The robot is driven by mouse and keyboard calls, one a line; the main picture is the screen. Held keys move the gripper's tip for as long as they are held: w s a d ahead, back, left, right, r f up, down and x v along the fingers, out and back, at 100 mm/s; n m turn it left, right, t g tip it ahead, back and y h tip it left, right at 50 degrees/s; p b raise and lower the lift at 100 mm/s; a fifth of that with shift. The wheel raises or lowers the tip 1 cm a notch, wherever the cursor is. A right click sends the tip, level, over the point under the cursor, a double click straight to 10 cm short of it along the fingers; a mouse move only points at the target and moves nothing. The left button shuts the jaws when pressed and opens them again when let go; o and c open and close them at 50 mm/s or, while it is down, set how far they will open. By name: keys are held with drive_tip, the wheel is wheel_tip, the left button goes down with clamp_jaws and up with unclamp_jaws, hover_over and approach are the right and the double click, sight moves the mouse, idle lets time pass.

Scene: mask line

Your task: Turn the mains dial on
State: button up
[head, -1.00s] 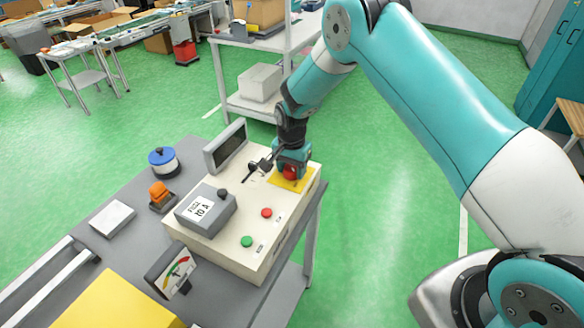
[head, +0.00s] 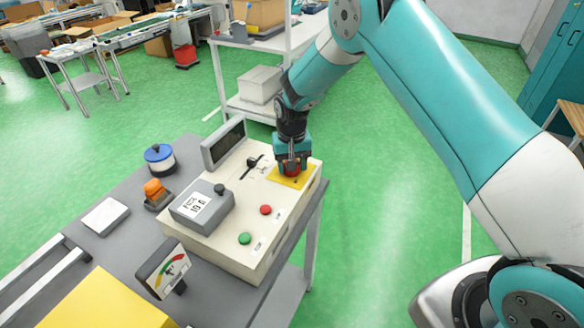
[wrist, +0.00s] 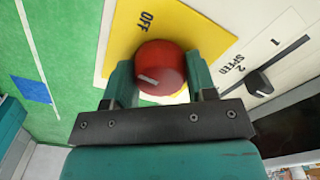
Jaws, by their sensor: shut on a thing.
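The red mains dial (wrist: 160,68) sits on a yellow plate (wrist: 120,38) marked OFF, on the cream control box (head: 228,241). In the wrist view its white mark lies on the left half of the dial and points left, not straight at the OFF label above. My gripper (wrist: 161,85) is shut on the dial, one finger on each side. In the head view my gripper (head: 291,170) points down over the plate and partly covers the dial (head: 291,169). No ON label can be seen.
An orange lamp (head: 156,192) and a blue-topped spool (head: 159,157) stand to the left.

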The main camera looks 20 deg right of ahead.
drive_tip(key=n+b, duration=0.1)
drive_tip(key=n, duration=0.4)
drive_tip(key=shift+n+b, duration=0.3)
drive_tip(key=shift+b, duration=0.05)
drive_tip(key=n+b, duration=0.1)
drive_tip(key=n, duration=0.3)
drive_tip(key=shift+n, duration=0.4)
drive_tip(key=o, duration=0.9)
wheel_tip(320, 180, up, 18)
drive_tip(key=shift+f+b, duration=0.25)
drive_tip(key=shift+b, duration=0.9)
drive_tip(key=s+a+r+y, duration=0.1)
drive_tip(key=s, duration=1)
drive_tip(key=s+a+r+m+y, duration=0.1)
drive_tip(key=s+a, duration=0.1)
drive_tip(key=s, duration=1)
drive_tip(key=s+a+r+y, duration=0.1)
drive_tip(key=s+r+y, duration=0.1)
drive_tip(key=s, duration=0.9)
drive_tip(key=shift+s+a+m, duration=0.15)
drive_tip(key=shift+a+m, duration=0.25)
